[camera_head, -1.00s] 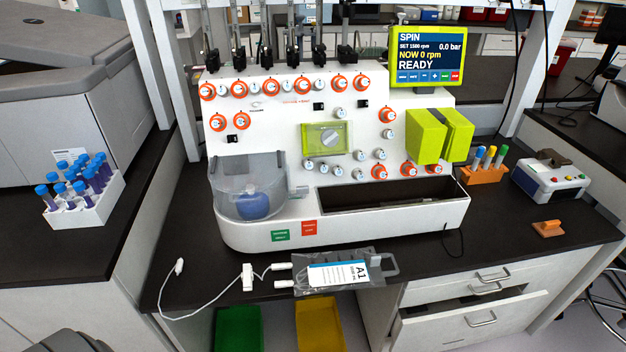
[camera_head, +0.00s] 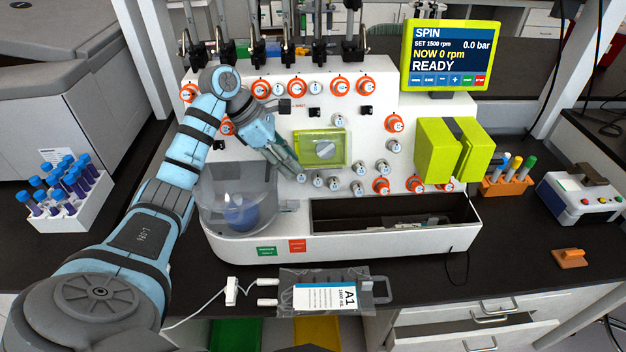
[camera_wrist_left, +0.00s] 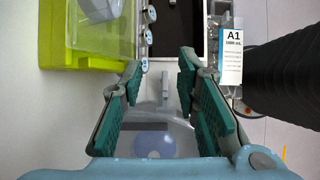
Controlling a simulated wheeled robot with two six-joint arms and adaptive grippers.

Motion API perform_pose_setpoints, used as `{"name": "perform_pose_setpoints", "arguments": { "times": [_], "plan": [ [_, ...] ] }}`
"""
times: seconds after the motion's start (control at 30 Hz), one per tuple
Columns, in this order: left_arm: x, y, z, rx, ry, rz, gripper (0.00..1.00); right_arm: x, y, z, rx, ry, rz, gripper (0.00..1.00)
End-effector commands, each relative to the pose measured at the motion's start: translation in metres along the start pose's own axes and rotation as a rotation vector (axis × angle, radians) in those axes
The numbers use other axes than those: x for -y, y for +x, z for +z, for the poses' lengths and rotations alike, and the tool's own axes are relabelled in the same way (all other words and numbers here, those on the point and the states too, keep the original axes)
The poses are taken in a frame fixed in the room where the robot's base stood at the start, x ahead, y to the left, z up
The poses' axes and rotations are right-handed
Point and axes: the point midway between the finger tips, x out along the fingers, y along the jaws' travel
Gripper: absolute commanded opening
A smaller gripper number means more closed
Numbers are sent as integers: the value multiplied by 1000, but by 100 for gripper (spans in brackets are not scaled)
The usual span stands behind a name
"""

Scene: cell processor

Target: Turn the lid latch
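The clear lid (camera_head: 222,187) covers a blue bowl (camera_head: 240,213) at the left front of the white machine (camera_head: 350,95). In the left wrist view, the lid (camera_wrist_left: 150,112) lies beyond my fingers. A small grey upright piece (camera_wrist_left: 165,86), which looks like the latch, shows between the fingertips at the lid's edge. Contact with the latch cannot be told. My right gripper is not in view.
Several knobs (camera_head: 359,188) stick out close to the right of my left gripper. An open dark trough (camera_head: 345,216) lies below them. A bag labelled A1 (camera_head: 325,292) lies on the front counter, with a white tube. The screen (camera_head: 450,55) reads READY, 0 rpm.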

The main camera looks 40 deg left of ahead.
Motion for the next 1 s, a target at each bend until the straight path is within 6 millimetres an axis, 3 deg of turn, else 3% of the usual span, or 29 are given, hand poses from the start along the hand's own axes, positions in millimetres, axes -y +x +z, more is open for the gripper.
{"name": "perform_pose_setpoints", "arguments": {
  "times": [0.07,0.17,0.37,0.63,0.8,1.0],
  "plan": [
    [-1,-21,-23,-107,-6,-10,29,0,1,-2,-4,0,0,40],
    [4,-23,-38,-155,-9,-19,29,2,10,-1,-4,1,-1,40],
    [8,30,-50,-151,-5,-22,29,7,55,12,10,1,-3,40],
    [5,99,-52,-156,-11,-35,29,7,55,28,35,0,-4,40],
    [4,116,-55,-156,-12,-30,29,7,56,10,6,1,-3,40],
    [4,116,-55,-156,-12,-27,29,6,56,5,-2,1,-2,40]
  ]
}}
